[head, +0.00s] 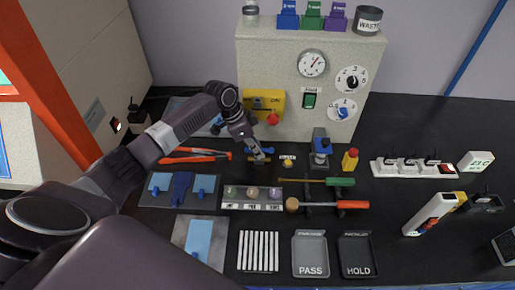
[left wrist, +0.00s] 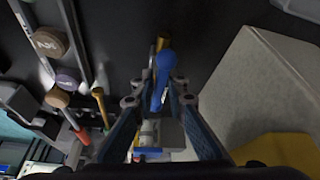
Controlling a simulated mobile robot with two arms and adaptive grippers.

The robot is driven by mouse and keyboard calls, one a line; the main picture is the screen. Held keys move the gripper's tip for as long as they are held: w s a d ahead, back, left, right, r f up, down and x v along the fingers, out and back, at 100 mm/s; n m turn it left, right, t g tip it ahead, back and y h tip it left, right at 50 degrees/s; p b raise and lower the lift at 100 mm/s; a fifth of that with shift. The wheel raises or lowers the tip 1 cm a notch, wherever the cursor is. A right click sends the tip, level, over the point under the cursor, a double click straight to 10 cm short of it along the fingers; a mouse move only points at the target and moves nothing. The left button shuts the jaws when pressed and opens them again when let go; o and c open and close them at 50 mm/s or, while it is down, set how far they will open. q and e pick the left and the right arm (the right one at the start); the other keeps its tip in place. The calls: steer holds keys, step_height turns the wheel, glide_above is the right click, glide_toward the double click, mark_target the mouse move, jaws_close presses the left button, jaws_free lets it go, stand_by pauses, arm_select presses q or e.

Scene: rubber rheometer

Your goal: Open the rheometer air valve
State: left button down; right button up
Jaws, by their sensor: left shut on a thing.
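The air valve has a blue lever handle, seen in the left wrist view (left wrist: 163,78) with a brass-coloured part behind its far end. In the head view the valve handle (head: 267,150) shows beside my fingers, in front of the grey machine cabinet. My left gripper (head: 258,157) reaches down over the valve and is shut on the handle. In the left wrist view the handle lies between the two fingers of my left gripper (left wrist: 160,95). The gripper hides part of the valve in the head view. My right gripper is not in view.
The grey cabinet (head: 270,65) with a gauge and dials stands right behind the valve. Red-handled pliers (head: 190,159) lie to the left. A blue-topped device (head: 321,143) and a yellow bottle (head: 350,159) stand to the right. Screwdrivers, a mallet and trays lie in front.

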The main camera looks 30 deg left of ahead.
arm_select(q)
steer(key=shift+w+a+r+n+p, duration=0.1)
steer(key=shift+w+r+n+p, duration=0.05)
steer(key=shift+r+n+p, duration=0.3)
steer(key=c, duration=2.7)
jaws_free()
steer(key=n+t+y+p, duration=0.1)
steer(key=n+p, duration=0.3)
steer(key=p, duration=0.3)
steer(key=shift+c, duration=0.2)
steer(key=shift+o, duration=0.7)
steer(key=shift+f+n+t+y+p, duration=0.15)
steer(key=shift+n+t+y+p, duration=0.25)
steer(key=shift+n+p, duration=0.5)
steer(key=shift+o, duration=0.2)
steer(key=o, duration=1.2)
steer(key=shift+c, duration=0.2)
steer(key=shift+f, duration=0.1)
